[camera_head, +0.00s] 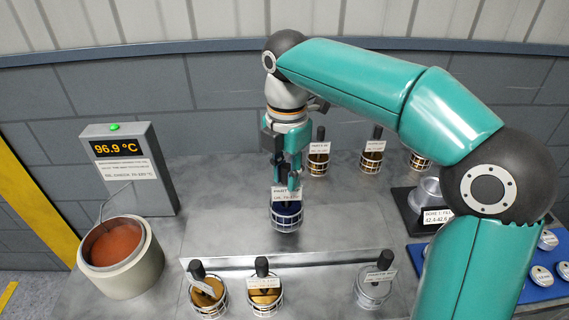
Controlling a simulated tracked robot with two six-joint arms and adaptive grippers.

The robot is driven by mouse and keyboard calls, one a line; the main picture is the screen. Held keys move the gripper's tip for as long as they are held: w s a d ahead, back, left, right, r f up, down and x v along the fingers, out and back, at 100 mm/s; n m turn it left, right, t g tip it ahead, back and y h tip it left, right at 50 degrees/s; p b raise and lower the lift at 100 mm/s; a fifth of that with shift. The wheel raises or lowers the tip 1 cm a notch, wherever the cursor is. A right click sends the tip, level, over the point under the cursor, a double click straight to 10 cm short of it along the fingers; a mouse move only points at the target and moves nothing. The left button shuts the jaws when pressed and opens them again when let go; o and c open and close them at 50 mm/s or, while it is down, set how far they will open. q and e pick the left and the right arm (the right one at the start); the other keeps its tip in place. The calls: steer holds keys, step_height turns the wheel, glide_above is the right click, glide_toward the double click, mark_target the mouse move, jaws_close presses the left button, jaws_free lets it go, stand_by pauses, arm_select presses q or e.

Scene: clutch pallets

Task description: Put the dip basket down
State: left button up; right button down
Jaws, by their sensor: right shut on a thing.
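The dip basket (286,218) is a wire cage with a white label and dark blue contents, near the middle of the camera_head view. My right gripper (290,180) comes down from above and is shut on the basket's upright handle, which the fingers and label mostly hide. The basket hangs upright below the fingers, over the grey worktop (235,215). I cannot tell whether its bottom touches the surface. My left gripper is not in view.
Other baskets stand behind (318,163) and in front (264,295), several in all. At left are a pot of red-brown liquid (145,270) and a display reading 96.9 °C (128,165). At right are a metal part on a dark stand (425,192) and a blue mat (535,292) with discs.

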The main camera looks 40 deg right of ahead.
mark_target(287, 203)
steer(key=shift+f, duration=1.75)
steer(key=shift+b, duration=0.3)
steer(key=c, duration=1)
jaws_free()
steer(key=shift+s+f, duration=0.1)
steer(key=shift+f, duration=0.05)
step_height(287, 203, up, 12)
steer(key=shift+r+p, duration=0.1)
steer(key=shift+p, duration=1.1)
